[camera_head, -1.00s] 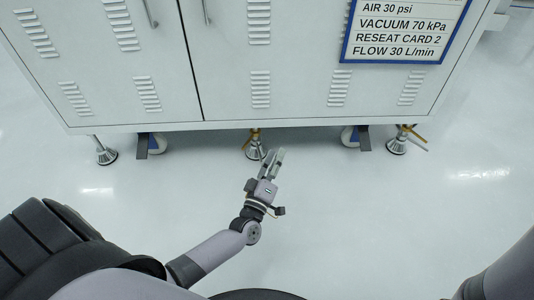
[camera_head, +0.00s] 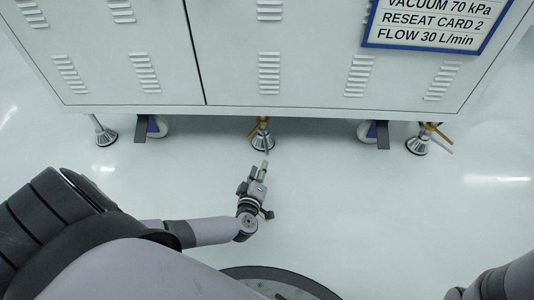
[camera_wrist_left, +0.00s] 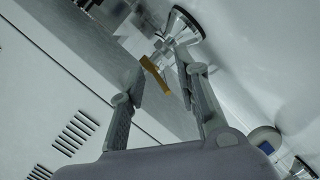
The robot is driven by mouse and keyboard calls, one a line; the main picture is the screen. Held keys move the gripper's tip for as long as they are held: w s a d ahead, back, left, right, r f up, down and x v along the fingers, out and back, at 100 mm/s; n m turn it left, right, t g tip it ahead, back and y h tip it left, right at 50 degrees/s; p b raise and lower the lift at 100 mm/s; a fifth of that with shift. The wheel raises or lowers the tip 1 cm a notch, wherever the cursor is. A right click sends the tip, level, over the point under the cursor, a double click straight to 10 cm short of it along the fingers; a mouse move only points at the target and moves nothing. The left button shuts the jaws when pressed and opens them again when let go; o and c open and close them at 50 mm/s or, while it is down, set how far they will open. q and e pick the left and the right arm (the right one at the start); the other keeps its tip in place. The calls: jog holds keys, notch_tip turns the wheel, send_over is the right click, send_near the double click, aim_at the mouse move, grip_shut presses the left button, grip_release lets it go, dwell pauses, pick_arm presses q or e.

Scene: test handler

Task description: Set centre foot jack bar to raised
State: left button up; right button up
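The centre foot jack (camera_head: 262,141) stands on the floor under the middle of the cabinet, with a round metal foot and a brass-coloured upper part. Its brass bar (camera_wrist_left: 155,74) shows in the left wrist view as a short slanted piece, with the round foot (camera_wrist_left: 186,25) beyond it. My left gripper (camera_head: 264,166) is in front of the foot, pointing at it. In the left wrist view its fingers (camera_wrist_left: 165,80) are apart and nothing is held. The bar appears between the fingertips; I cannot tell how near it is. My right gripper is out of view.
The white cabinet (camera_head: 160,85) overhangs the feet. Blue-and-white casters with dark brackets (camera_head: 152,127) (camera_head: 374,133) stand either side. Other foot jacks stand at left (camera_head: 104,134) and right (camera_head: 419,143), the right one with brass parts. The floor (camera_head: 350,200) in front is clear.

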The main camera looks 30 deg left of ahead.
aim_at(267, 149)
pick_arm(q)
jog(key=b+x, duration=0.5)
jog(key=x, duration=0.4)
jog(key=shift+w+f, duration=0.25)
jog(key=shift+w+a+b, duration=0.3)
jog(key=shift+w+b, duration=0.25)
jog(key=shift+w, duration=0.05)
grip_shut()
